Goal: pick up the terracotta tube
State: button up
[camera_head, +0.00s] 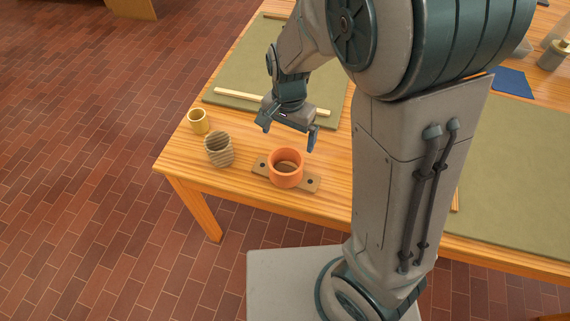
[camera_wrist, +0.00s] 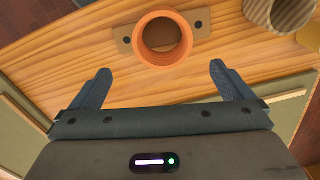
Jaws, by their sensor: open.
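The terracotta tube (camera_head: 286,168) is a short orange ring standing upright on a small flat base plate with holes (camera_head: 310,183), near the table's front left corner. In the wrist view the tube (camera_wrist: 163,43) appears at top centre, with the plate (camera_wrist: 203,22) behind it. My gripper (camera_head: 287,136) is open and empty above the table, behind the tube in the head view. In the wrist view its two fingers (camera_wrist: 160,82) are spread wide, and the tube appears beyond the fingertips, not between them.
A ribbed grey-beige cup (camera_head: 218,150) and a small yellow cup (camera_head: 198,121) stand left of the tube. A pale rod (camera_head: 235,97) lies on the green mat (camera_head: 240,75) behind. The wooden table's front edge (camera_head: 240,194) is close to the tube.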

jog(key=b, duration=0.1)
send_near(286, 164)
jog(key=s+f, duration=0.2)
jog(key=f, duration=0.1)
jog(key=s+f, duration=0.1)
jog(key=f, duration=0.1)
jog(key=shift+a+f, duration=0.15)
jog(key=shift+s, duration=0.1)
jog(key=shift+c, duration=0.3)
jog(key=c, duration=0.9)
